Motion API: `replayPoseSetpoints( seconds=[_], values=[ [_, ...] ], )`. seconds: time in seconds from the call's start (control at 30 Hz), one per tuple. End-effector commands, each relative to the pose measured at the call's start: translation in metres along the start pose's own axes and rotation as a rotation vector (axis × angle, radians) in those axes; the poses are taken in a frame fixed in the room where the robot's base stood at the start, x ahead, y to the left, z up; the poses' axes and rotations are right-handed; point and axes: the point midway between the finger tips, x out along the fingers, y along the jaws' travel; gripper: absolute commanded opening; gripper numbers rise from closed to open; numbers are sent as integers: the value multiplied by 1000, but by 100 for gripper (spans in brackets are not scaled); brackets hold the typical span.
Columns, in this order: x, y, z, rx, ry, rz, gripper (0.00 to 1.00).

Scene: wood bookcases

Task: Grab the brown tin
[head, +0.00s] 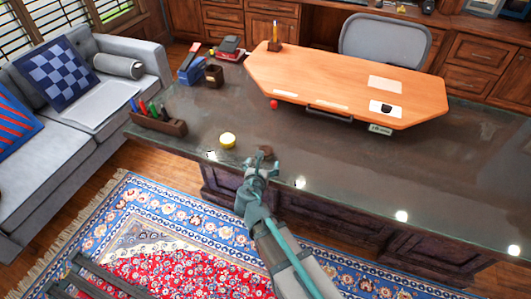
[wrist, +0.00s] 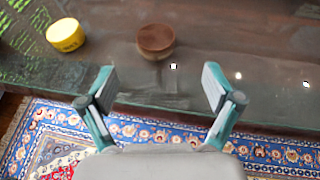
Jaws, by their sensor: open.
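The brown tin (wrist: 156,38) is a short round tin standing on the dark desk near its front edge. It shows in the head view (head: 265,152) just beyond my gripper (head: 261,170). In the wrist view my gripper (wrist: 158,88) is open and empty, its two fingers spread wide. The tin lies ahead of the fingertips, roughly centred between them, and is not touching them. The far part of the tin's top is fully in view.
A yellow tin (wrist: 65,34) stands left of the brown tin on the desk (head: 330,160). A pen rack (head: 160,122) is farther left, and a small red object (head: 274,104) lies behind. A wooden board (head: 345,80) covers the back. Desk to the right is clear.

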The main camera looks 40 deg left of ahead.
Motion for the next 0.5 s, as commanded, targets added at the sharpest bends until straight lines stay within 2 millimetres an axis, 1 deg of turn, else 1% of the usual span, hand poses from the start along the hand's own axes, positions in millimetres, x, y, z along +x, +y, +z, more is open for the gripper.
replayPoseSetpoints(
  seconds=[0.07, 0.17, 0.4, 0.5],
  values=[
    [0, 5, -1, -18, -1, 5, 90],
    [8, 7, -1, -22, -1, 5, 90],
    [42, 7, 0, -19, -1, 4, 90],
    [51, 7, 0, -20, -1, 6, 90]
  ],
)
